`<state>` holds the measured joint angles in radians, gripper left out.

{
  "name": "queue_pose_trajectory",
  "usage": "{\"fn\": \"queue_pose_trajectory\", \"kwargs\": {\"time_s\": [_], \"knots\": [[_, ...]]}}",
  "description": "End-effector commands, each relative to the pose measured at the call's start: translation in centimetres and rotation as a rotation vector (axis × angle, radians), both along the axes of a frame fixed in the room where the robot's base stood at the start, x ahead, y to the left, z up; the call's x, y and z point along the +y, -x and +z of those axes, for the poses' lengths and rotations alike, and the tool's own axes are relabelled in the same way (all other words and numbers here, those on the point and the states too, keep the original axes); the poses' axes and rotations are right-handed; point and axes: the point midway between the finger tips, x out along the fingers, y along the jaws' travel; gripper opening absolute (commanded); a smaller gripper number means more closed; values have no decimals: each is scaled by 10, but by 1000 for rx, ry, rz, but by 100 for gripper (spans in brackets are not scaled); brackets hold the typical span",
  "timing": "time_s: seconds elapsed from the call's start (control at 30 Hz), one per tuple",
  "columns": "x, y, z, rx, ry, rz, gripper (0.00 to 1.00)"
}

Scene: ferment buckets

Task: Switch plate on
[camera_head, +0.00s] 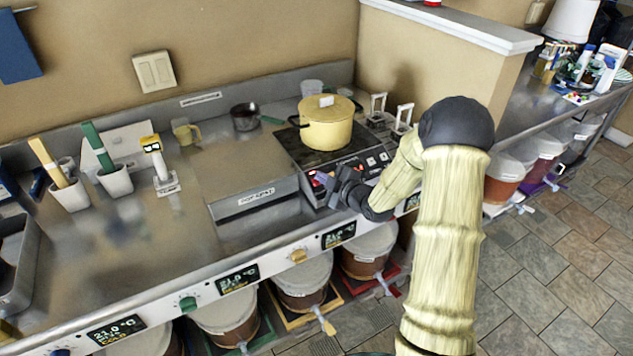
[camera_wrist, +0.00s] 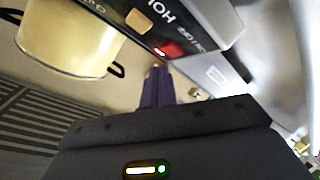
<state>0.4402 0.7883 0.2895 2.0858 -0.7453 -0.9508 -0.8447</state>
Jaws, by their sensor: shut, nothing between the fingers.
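The hot plate (camera_head: 301,153) is a black unit on the steel counter, with a yellow lidded pot (camera_head: 326,122) on top. Its sloped front panel (camera_head: 352,172) carries red lit marks and small controls. In the wrist view the panel shows a red switch (camera_wrist: 172,49), a beige button (camera_wrist: 138,20) and "HOT" lettering. My gripper (camera_head: 333,185) is at the panel's front left. Its dark fingers (camera_wrist: 156,72) are together and empty, with their tips close below the red switch; I cannot tell whether they touch it. In the head view my gripper partly hides the panel's left end.
Left of the plate is a raised steel box (camera_head: 255,196) with a label. The pot (camera_wrist: 68,38) stands just behind the panel. Two small glass stands (camera_head: 402,116) are right of it. Lidded buckets (camera_head: 302,280) stand beneath the counter's front edge. A low wall (camera_head: 440,55) closes the right.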

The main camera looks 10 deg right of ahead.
Motion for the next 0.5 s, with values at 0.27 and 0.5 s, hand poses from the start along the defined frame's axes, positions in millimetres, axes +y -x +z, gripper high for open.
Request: {"fn": "queue_pose_trajectory", "kwargs": {"time_s": [0.27, 0.5], "knots": [[-2, 5, 13, -2, 2, 0, 0], [-5, 14, 29, -2, 2, 0, 0]]}}
